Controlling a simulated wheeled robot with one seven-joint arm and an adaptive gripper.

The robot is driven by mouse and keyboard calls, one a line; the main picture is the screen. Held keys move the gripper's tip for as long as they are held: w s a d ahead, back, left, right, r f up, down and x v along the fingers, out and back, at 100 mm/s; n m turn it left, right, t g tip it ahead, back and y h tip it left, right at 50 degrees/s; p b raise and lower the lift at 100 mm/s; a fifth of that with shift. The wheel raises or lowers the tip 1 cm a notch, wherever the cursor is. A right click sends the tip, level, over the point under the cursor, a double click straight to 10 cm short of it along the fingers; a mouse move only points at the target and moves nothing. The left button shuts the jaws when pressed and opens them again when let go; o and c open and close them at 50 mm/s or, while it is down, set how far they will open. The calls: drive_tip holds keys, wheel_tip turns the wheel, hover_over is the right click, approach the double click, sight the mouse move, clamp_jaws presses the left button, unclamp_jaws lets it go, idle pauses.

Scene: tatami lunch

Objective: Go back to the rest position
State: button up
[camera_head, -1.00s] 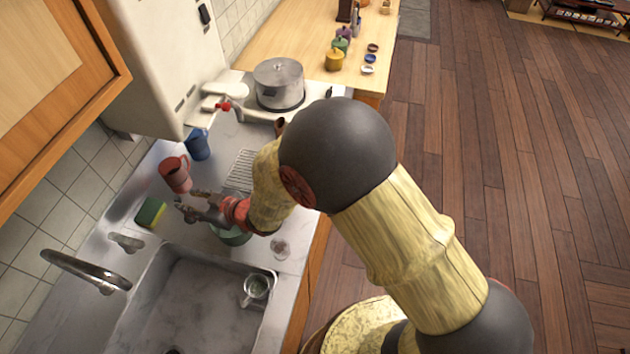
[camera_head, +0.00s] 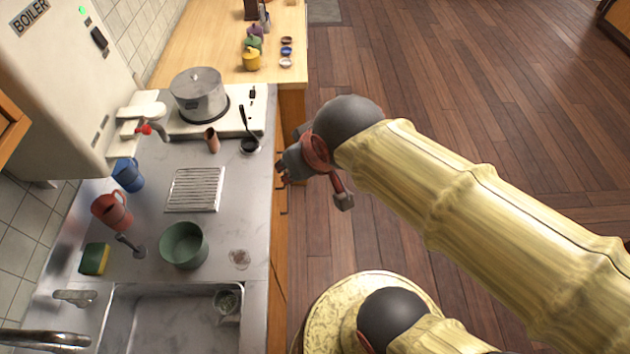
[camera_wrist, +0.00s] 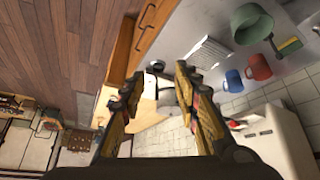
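My gripper (camera_head: 312,182) hangs beside the counter's front edge, over the wooden floor. In the wrist view its two fingers (camera_wrist: 158,78) are spread apart with nothing held between them. The forearm reaches in from the right of the head view. The red mug (camera_head: 112,210) stands on the counter, apart from the gripper, and shows in the wrist view (camera_wrist: 258,68) too. The blue mug (camera_head: 128,174) is behind it.
The counter holds a green pot (camera_head: 184,245), a wire rack (camera_head: 194,190), a sponge (camera_head: 95,259), a sink (camera_head: 165,325) with a cup (camera_head: 227,303), a ladle (camera_head: 249,145) and a steel pot (camera_head: 200,97) on the stove. The floor (camera_head: 430,100) to the right is clear.

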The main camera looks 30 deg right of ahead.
drive_tip(key=shift+m+g, duration=0.4)
drive_tip(key=shift+g, duration=0.1)
drive_tip(key=s, duration=0.3)
drive_tip(key=s+d, duration=0.1)
drive_tip(key=s, duration=0.1)
drive_tip(key=shift+s+r, duration=0.1)
drive_tip(key=shift+s, duration=0.2)
wheel_tip(320, 180, down, 2)
drive_tip(key=shift+f+b, duration=0.2)
drive_tip(key=shift+b, duration=1.05)
drive_tip(key=shift+a, duration=0.1)
